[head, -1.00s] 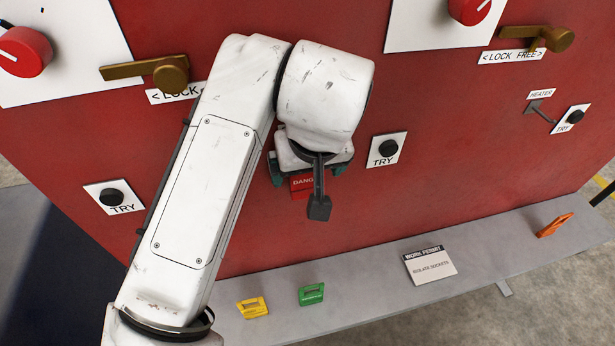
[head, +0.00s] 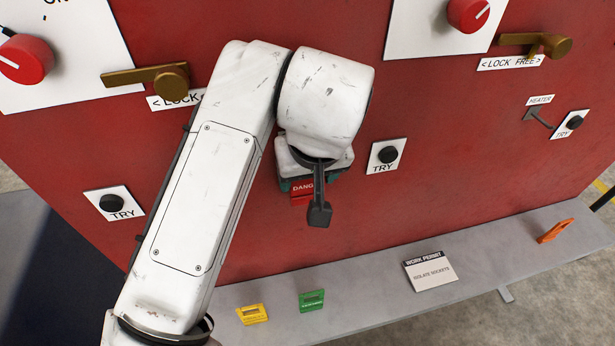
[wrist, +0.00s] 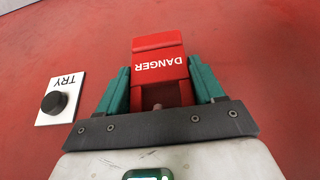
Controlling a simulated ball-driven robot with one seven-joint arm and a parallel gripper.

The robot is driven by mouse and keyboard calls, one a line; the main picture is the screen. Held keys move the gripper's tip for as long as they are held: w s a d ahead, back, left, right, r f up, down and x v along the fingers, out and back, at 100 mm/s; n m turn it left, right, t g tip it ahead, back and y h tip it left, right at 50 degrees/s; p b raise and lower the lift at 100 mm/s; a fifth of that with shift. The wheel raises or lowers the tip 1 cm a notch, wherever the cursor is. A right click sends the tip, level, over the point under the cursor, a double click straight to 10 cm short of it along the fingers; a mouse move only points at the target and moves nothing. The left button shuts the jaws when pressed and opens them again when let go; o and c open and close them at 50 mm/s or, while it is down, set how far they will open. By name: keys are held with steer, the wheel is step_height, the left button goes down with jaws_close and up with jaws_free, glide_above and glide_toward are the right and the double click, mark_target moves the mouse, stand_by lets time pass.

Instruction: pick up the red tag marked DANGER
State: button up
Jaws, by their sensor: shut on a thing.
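The red tag marked DANGER (wrist: 160,67) sits between the two green fingers of my gripper (wrist: 162,84) in the wrist view. Its lettering reads upside down there, and a finger closes on each side of it. In the head view the tag (head: 302,190) shows just below my gripper (head: 309,180), in front of the red panel. My arm hides its upper part. I cannot tell whether the tag touches the panel.
A grey shelf (head: 375,290) below the panel (head: 420,200) holds a yellow tag (head: 252,314), a green tag (head: 312,300), a work permit card (head: 430,270) and an orange tag (head: 555,229). A TRY button (head: 388,155) is right of my gripper. Brass handles (head: 150,79) stick out above.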

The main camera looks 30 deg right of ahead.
steer(key=shift+r, duration=0.6)
steer(key=s+a+b, duration=0.2)
steer(key=s+b, duration=0.2)
steer(key=s, duration=0.4)
steer(key=s+a+b, duration=0.3)
steer(key=s+b, duration=0.1)
steer(key=s, duration=0.4)
steer(key=shift+s+a+b, duration=0.25)
steer(key=shift+s+b, duration=0.15)
